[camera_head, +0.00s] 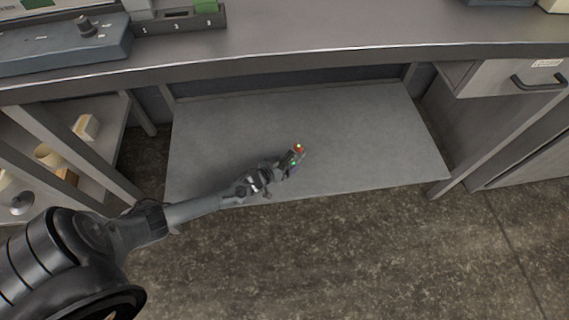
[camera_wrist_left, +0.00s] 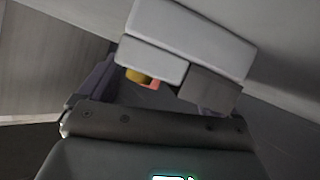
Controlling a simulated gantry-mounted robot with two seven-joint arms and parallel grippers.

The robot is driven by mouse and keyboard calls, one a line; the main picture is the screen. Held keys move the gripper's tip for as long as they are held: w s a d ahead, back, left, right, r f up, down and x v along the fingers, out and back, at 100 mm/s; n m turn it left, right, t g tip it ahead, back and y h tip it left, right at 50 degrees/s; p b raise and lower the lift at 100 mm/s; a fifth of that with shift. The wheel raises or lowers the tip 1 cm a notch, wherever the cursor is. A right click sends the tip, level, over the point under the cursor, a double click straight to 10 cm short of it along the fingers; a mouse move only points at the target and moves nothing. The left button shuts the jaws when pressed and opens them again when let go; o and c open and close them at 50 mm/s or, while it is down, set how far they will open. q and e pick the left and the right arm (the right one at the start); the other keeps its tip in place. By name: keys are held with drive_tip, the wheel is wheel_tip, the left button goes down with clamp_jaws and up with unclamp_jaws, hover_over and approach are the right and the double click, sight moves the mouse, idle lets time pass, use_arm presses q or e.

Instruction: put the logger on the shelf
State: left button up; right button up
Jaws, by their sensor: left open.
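My left gripper (camera_head: 292,158) is open, low over the front middle part of the grey shelf (camera_head: 380,130) under the bench. Small red and green spots (camera_head: 298,148) show at its tip in the head view; I cannot tell if they belong to the logger. In the left wrist view, a pale blocky shape (camera_wrist_left: 190,40) fills the area ahead of the fingers. A small yellow piece (camera_wrist_left: 137,77) and a reddish bit show below it, between the fingers. I cannot make out the logger for certain. My right gripper is out of view.
The bench top (camera_head: 330,30) overhangs the shelf's back. A drawer (camera_head: 512,76) with a dark handle is at right. A side rack (camera_head: 85,150) with small items stands at left. A grey device (camera_head: 60,45) and a numbered holder (camera_head: 180,22) stand on the bench. The shelf's right part is clear.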

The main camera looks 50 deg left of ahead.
use_arm(q)
drive_tip(key=shift+s+r, duration=0.1)
drive_tip(key=shift+r, duration=0.15)
drive_tip(key=p+v, duration=0.7)
drive_tip(key=v, duration=0.4)
drive_tip(key=shift+p, duration=0.4)
drive_tip(key=shift+s+d+r, duration=0.1)
drive_tip(key=shift+s+d, duration=0.1)
drive_tip(key=shift+d, duration=0.1)
drive_tip(key=s+d+r+m+g, duration=0.1)
drive_tip(key=s+d+r+g, duration=0.1)
drive_tip(key=d+r, duration=0.35)
drive_tip(key=s+d+r+m+g, duration=0.1)
drive_tip(key=s+d+r+g, duration=0.1)
drive_tip(key=d, duration=0.6)
drive_tip(key=s+d+r+m+g, duration=0.2)
drive_tip(key=s+r, duration=0.4)
drive_tip(key=r, duration=0.1)
drive_tip(key=s+d+r+m+g+h, duration=0.1)
drive_tip(key=s+d+r+g, duration=0.1)
drive_tip(key=s+r, duration=0.3)
drive_tip(key=shift+s+r+m+g, duration=0.4)
drive_tip(key=shift+r+g, duration=0.1)
drive_tip(key=shift+r, duration=0.45)
